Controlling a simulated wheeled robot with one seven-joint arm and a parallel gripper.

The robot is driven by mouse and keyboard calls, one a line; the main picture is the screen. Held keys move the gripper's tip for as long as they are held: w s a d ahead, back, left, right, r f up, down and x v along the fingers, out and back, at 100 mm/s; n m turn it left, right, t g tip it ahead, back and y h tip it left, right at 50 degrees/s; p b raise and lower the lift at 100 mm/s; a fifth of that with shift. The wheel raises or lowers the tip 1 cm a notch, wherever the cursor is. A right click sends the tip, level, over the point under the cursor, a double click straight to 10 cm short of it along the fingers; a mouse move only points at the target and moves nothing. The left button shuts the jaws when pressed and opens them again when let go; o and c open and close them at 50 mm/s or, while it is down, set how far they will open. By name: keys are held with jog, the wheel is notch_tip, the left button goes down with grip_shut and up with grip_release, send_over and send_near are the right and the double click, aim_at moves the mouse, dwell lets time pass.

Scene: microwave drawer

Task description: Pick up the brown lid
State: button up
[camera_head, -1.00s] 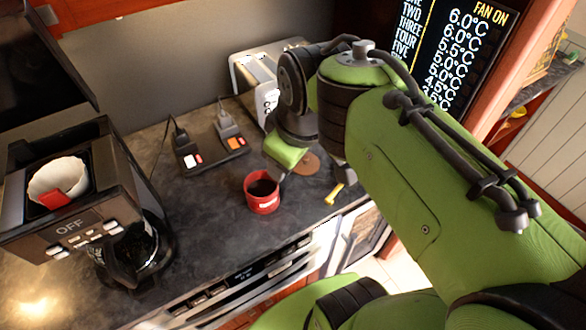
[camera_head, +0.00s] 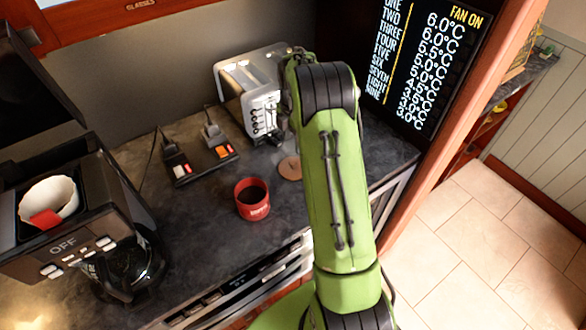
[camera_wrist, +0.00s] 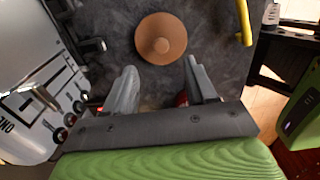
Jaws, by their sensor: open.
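The brown lid (camera_wrist: 161,38) is a flat round disc with a small knob at its centre, lying on the dark counter. It lies just beyond my fingertips in the wrist view. In the head view the lid (camera_head: 289,169) shows beside my arm, which hides part of it. My gripper (camera_wrist: 160,78) is open and empty, its two grey fingers apart. In the head view my gripper is hidden behind my arm. A red mug (camera_head: 252,199) stands upright on the counter to the left of the lid.
A silver toaster (camera_head: 250,90) stands behind the lid; it is at the left in the wrist view. A yellow object (camera_wrist: 244,22) lies to the lid's right there. A coffee machine (camera_head: 80,240) and two power switches (camera_head: 180,165) are further left.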

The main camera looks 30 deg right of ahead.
aim_at(293, 162)
notch_tip(293, 162, down, 9)
jog(key=shift+a+r, duration=0.15)
jog(key=shift+r, duration=0.1)
grip_shut()
